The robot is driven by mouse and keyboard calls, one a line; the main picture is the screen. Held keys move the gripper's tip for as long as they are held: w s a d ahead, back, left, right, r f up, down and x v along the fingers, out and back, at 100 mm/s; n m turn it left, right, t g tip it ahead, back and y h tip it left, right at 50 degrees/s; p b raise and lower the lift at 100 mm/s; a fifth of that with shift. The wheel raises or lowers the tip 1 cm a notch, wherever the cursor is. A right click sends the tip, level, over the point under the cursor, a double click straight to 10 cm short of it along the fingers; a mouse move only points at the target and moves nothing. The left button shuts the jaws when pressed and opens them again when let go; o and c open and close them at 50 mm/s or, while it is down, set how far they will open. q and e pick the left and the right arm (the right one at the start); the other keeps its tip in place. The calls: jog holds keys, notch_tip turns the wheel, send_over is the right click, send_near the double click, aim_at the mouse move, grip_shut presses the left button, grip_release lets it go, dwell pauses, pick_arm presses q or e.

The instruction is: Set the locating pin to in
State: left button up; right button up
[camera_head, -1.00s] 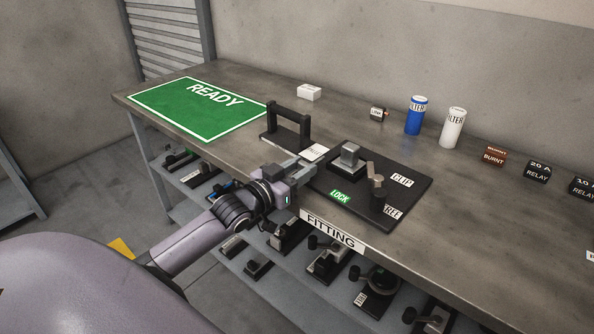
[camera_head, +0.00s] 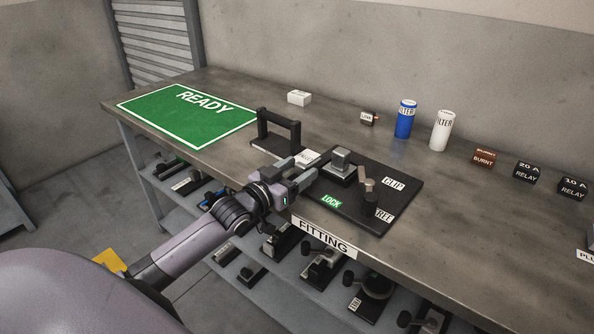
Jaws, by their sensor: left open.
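I cannot make out a part that is clearly the locating pin. A black fitting board (camera_head: 345,210) lies at the table's front edge, with a green LOCK label, a CLIP label and another partly hidden label. It bears a grey block (camera_head: 341,163) and a short lever with a round knob (camera_head: 367,190). My right gripper is out of view.
A green READY mat (camera_head: 190,125) lies at the left. A white box (camera_head: 299,97), blue filter (camera_head: 405,119), white filter (camera_head: 441,130) and several small relay blocks stand along the back. A shelf below holds several fixtures. The table's right front is clear.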

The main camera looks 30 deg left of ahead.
pick_arm(q)
jog(key=shift+s+a, duration=0.15)
jog(key=shift+s, duration=1)
jog(key=shift+s+a, duration=0.2)
jog(key=shift+s, duration=0.95)
jog(key=shift+s+a, duration=0.15)
jog(key=shift+s, duration=1)
